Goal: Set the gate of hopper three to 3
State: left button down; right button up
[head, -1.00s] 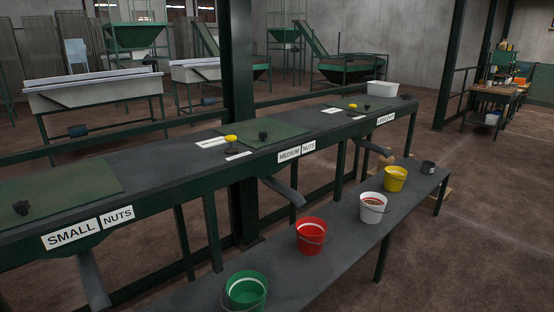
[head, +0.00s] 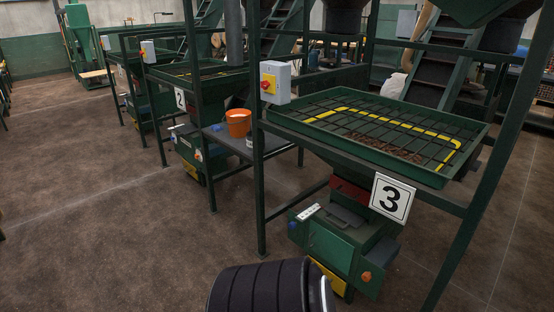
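Hopper three (head: 470,128) stands at the right in the head view, a green tray with a bar grid and a yellow line over it. Brown material shows under the grid. A white plate with a black 3 (head: 392,199) hangs on its front. Below are a dark red part (head: 350,192) and a green machine box (head: 328,250) with a small white marked strip (head: 309,211), a blue knob and an orange knob (head: 366,277). I cannot tell which part is the gate or read its setting.
A grey switch box (head: 275,82) with a red knob on yellow is on hopper three's left post. An orange bucket (head: 239,123) stands on a side table between hoppers. Hopper two (head: 180,99) is farther left. A black ribbed object (head: 258,290) fills the bottom centre. Floor at left is clear.

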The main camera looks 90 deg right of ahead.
aim_at(352, 218)
jog(key=z, duration=3.3)
